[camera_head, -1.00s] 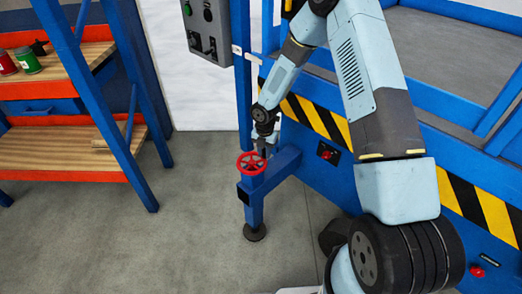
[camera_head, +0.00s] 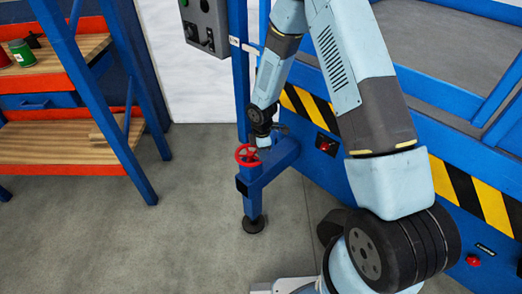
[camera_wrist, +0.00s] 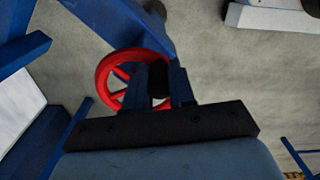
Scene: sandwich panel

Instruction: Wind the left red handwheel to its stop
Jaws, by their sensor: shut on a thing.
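The left red handwheel (camera_head: 248,155) sits on top of the blue outrigger leg (camera_head: 253,200), near the middle of the head view. It also shows in the wrist view (camera_wrist: 112,72) as a red spoked ring, partly hidden behind my gripper's fingers. My gripper (camera_wrist: 158,85) reaches over the wheel's right part and is shut on the wheel. The exact place of the grip on the rim or a spoke is hidden by the dark fingers. In the head view my gripper (camera_head: 265,148) is small and at the wheel's right side.
A blue upright post (camera_head: 240,80) with a grey control box (camera_head: 205,25) stands behind the wheel. A blue shelf rack (camera_head: 75,110) with wooden boards is at the left. A striped blue frame (camera_head: 460,190) lies at the right. The floor (camera_head: 120,240) in front is clear.

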